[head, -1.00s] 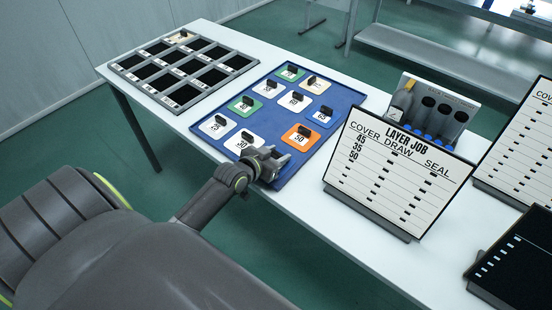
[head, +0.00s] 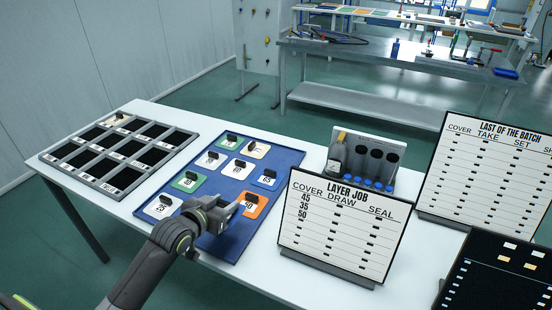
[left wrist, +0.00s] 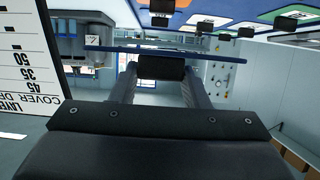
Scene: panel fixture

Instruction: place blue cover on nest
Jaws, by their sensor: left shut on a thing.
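My left gripper (head: 226,208) is over the front of the blue tray (head: 224,246). In the left wrist view its fingers (left wrist: 160,75) are shut on the black knob (left wrist: 161,68) of a cover. That cover shows as a thin blue plate (left wrist: 215,57) seen edge-on, apart from the tray behind it. In the head view the gripper hides the held cover. Several other knobbed covers lie on the tray, among them a white 25 cover (head: 160,208), a green 40 cover (head: 184,185) and an orange 50 cover (head: 259,207). I cannot tell which spot is the nest.
A grey rack (head: 94,191) with black compartments stands at the left, one holding a cream piece (head: 117,120). The Layer Job board (head: 340,235) stands right of the tray, with a bottle holder (head: 375,160) behind it. Another board (head: 485,175) and a black panel (head: 495,280) are further right.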

